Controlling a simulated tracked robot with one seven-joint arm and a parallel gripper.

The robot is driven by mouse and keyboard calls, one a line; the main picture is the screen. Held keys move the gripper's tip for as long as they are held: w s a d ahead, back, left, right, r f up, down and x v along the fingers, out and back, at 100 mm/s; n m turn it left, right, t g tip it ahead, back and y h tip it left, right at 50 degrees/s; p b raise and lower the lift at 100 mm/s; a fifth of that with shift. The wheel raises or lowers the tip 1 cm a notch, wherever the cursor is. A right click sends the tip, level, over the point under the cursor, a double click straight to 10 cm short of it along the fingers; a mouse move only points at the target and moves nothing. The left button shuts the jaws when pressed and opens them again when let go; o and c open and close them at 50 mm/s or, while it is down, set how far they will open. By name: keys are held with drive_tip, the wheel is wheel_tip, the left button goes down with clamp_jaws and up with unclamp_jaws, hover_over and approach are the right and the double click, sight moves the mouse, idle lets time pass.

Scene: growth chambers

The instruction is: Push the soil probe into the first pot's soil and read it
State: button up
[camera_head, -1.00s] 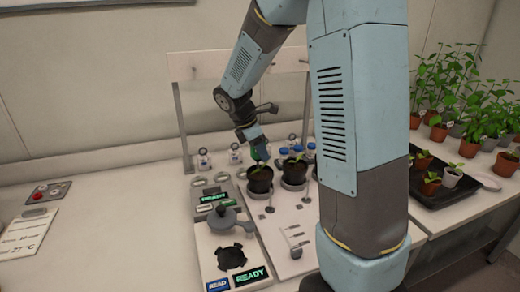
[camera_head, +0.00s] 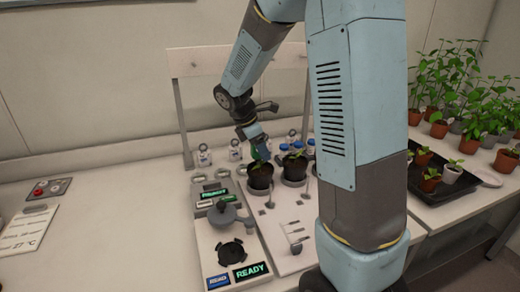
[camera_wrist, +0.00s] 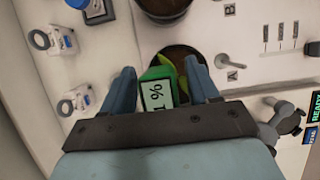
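My gripper (camera_head: 261,157) is low over the first pot (camera_head: 260,181), a dark pot with a small seedling. In the wrist view, my gripper (camera_wrist: 160,68) has its two blue fingers on either side of the green soil probe (camera_wrist: 158,74) and holds it. The probe's pale screen faces the camera and shows a "%" sign; the rest of the reading is cut off by my gripper. The probe is over the soil of the pot beside the letter A. Its tip is hidden, so I cannot tell how deep it is.
A second potted seedling (camera_head: 294,168) stands close on the right. A panel with a green READY display (camera_head: 250,270) and a blue READ button (camera_head: 218,282) lies in front. Small bottles (camera_head: 205,157) stand behind. A black tray (camera_head: 448,190) with pots is at the right.

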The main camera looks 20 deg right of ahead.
drive_tip(key=shift+o, duration=0.6)
drive_tip(key=v, duration=1.4)
drive_tip(key=s+d+r+m+t+y, duration=0.1)
drive_tip(key=s+d+m+t+y, duration=0.1)
drive_tip(key=s+m, duration=0.7)
drive_tip(key=s+d+r+m+t+y, duration=0.2)
drive_tip(key=s+m, duration=0.7)
drive_tip(key=s, duration=0.7)
drive_tip(key=shift+t, duration=0.8)
